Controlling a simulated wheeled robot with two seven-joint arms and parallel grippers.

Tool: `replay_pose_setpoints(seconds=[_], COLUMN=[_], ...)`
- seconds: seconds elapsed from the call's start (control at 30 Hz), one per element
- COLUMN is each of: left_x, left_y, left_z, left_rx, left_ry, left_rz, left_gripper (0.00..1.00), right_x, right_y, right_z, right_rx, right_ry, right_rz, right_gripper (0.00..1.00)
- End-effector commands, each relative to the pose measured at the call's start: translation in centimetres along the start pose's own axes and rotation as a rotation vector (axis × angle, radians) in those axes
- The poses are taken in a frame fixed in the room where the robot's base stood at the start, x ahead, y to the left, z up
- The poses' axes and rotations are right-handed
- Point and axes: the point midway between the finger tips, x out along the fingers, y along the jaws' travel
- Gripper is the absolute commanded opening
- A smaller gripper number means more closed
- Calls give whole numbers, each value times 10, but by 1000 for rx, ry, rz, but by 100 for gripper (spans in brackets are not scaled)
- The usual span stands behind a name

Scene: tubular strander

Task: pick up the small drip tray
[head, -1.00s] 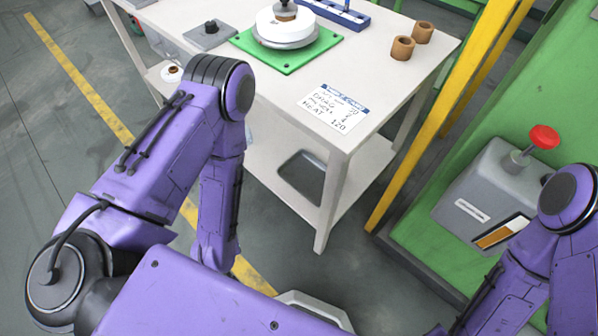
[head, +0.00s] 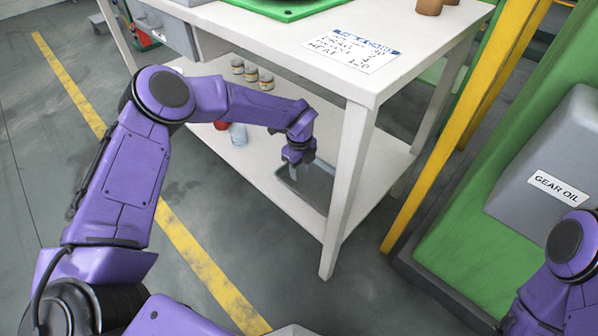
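The small drip tray (head: 318,197) is a shallow dark grey tray lying on the lower shelf of the white table. My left arm reaches in under the tabletop from the left. My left gripper (head: 294,171) points down at the tray's far left part and overlaps it in the picture. The fingers are small and dark, so I cannot tell whether they are apart, shut or touching the tray. Part of the tray is hidden behind the gripper. My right gripper is out of view; only part of that arm shows at the lower right.
The tabletop (head: 290,40) is above the lower shelf (head: 260,185), with a front leg (head: 345,190) right of the tray. Several small jars (head: 252,74) and a clear bottle (head: 238,134) stand on the shelf. A yellow post (head: 440,130) and grey gear oil container (head: 545,165) are at right.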

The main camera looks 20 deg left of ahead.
Motion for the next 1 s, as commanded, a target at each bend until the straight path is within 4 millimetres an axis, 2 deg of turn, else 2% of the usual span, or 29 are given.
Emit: replay_pose_setpoints(seconds=[0.17, 0.5, 0.6, 0.8, 1.0], left_x=[14, 79, 93, 106, 106], left_y=[1, 1, 1, 1, 1], left_z=[0, 0, 0, 0, 0], left_rx=[3, 5, 5, 6, 6], left_ry=[-1, -4, -3, -4, -3], left_rz=[3, 4, 3, 1, 1], left_gripper=[33, 33, 33, 33, 33], right_x=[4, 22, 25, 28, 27], right_y=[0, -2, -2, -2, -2], right_z=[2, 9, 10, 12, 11], right_rx=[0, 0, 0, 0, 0], right_ry=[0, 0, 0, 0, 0], right_rz=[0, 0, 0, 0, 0], right_gripper=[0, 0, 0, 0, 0])
